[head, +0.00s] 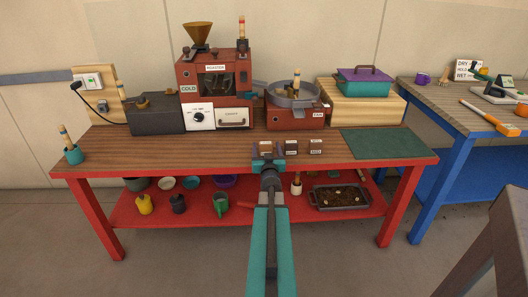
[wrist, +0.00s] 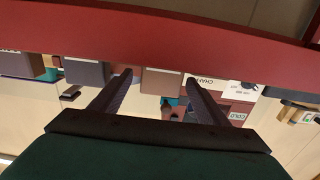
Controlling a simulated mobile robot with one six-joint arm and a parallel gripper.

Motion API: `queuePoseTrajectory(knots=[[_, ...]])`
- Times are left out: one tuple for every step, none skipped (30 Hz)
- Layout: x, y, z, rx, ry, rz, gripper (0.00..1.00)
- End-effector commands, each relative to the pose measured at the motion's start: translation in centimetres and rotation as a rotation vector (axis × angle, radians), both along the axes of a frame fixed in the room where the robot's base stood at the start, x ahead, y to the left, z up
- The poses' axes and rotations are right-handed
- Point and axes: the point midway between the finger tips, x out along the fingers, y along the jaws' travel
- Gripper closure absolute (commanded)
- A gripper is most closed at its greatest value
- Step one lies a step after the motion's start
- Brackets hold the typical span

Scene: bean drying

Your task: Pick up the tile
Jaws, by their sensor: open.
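Three small labelled blocks that look like tiles stand in a row near the front edge of the red-framed table: a left tile (head: 265,147), a middle tile (head: 291,147) and a right tile (head: 316,147). Their lettering is too small to read. My gripper (head: 268,160) is at the table's front edge, just in front of the left tile. In the wrist view my gripper (wrist: 158,78) is open, its fingers wide apart. A grey block (wrist: 86,72) shows left of the fingers.
The table's red front edge (wrist: 150,35) crosses the top of the wrist view, close to the fingers. Behind the tiles stand a roaster (head: 215,75) and a round cooling pan (head: 292,95). A green mat (head: 383,144) lies clear at right. Cups and a tray (head: 338,206) fill the lower shelf.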

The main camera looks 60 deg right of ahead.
Motion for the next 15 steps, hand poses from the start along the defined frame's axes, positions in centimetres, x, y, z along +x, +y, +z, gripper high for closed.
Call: queuePoseTrajectory(knots=[[0.0,0.0,0.0,0.000,0.000,0.000,0.31],[0.0,0.0,0.0,0.000,0.000,0.000,0.31],[0.0,0.0,0.0,0.000,0.000,0.000,0.31],[0.0,0.0,0.0,0.000,0.000,0.000,0.31],[0.0,0.0,0.0,0.000,0.000,0.000,0.31],[0.1,-0.1,0.0,0.000,0.000,0.000,0.31],[0.1,-0.2,0.0,0.000,0.000,0.000,0.31],[0.2,-0.3,0.0,0.000,0.000,0.000,0.31],[0.3,-0.4,0.0,0.000,0.000,0.000,0.31],[0.4,-0.6,0.0,0.000,0.000,0.000,0.31],[0.5,-0.7,0.1,0.000,0.000,0.000,0.31],[0.7,-1.0,0.1,0.000,0.000,0.000,0.31],[0.9,-1.1,0.1,-0.001,-0.001,0.001,0.31],[1.0,-1.3,0.1,0.000,0.000,0.001,0.31],[1.2,-1.6,0.1,-0.001,-0.001,0.001,0.31]])
